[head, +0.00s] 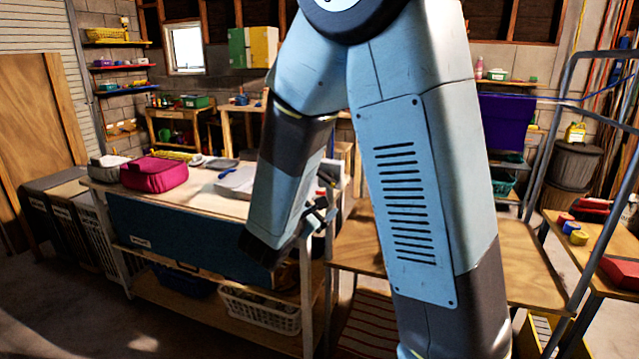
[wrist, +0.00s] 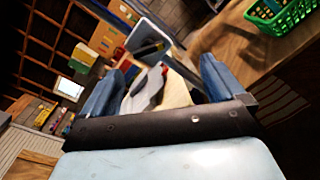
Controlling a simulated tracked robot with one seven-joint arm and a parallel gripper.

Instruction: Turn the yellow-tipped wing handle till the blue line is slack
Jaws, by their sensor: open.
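My gripper (head: 318,212) is in the middle of the head view, beside the workbench's right end, partly behind my own arm. In the wrist view my gripper (wrist: 160,88) shows its two blue fingers wide apart. A blurred grey-white and cream shape appears between the fingers; I cannot tell what it is or whether it touches them. I cannot make out the yellow-tipped wing handle in either view. A thin bluish line (head: 585,99) runs across the upper right of the head view; I cannot tell how taut it is.
The workbench (head: 135,193) holds a magenta bag (head: 154,172) and a white tray. A purple cloth (head: 508,122) hangs right of my arm. A metal-framed cart and a side table (head: 590,250) stand at the right. A green basket (wrist: 285,14) shows in the wrist view.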

